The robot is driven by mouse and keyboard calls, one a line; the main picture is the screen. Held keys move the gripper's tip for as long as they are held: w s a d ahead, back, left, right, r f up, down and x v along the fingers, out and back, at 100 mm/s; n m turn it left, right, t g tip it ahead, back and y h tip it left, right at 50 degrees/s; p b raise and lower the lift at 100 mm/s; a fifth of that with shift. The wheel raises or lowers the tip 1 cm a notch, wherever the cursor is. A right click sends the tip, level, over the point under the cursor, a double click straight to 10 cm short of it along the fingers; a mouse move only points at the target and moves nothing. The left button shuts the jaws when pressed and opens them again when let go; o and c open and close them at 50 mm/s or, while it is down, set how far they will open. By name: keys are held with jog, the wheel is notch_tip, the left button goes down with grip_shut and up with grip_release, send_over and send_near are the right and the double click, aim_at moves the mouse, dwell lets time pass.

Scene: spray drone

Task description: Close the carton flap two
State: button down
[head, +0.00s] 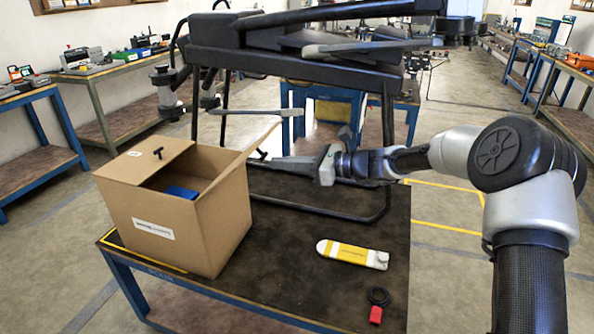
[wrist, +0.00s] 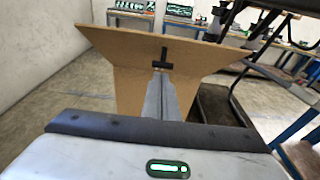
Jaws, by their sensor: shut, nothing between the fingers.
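The brown carton (head: 180,222) stands on the left part of the dark tabletop. Its left flap (head: 143,160) lies over the top and bears a black T-shaped handle. The right flap, flap two (head: 250,146), slants up and outward and leaves the carton partly open. A black handle on flap two shows in the wrist view (wrist: 165,56). My gripper (head: 252,160) is shut and empty on the outer side of flap two. In the wrist view its fingertips (wrist: 162,76) overlap the area just below the handle; I cannot tell whether they touch.
A blue object (head: 182,192) shows inside the carton. A yellow-and-white bottle (head: 352,254) and a red-tagged black ring (head: 377,303) lie at the table's front right. The large dark drone frame (head: 290,45) stands behind, with bars and legs close to my arm.

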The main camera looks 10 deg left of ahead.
jog(key=shift+w+a+r, duration=0.1)
jog(key=shift+a+r, duration=0.15)
jog(key=shift+a, duration=0.15)
jog(key=shift+a+r+h+p, duration=0.3)
jog(key=shift+r+p, duration=0.4)
jog(key=shift+p, duration=0.5)
jog(key=shift+r, duration=0.1)
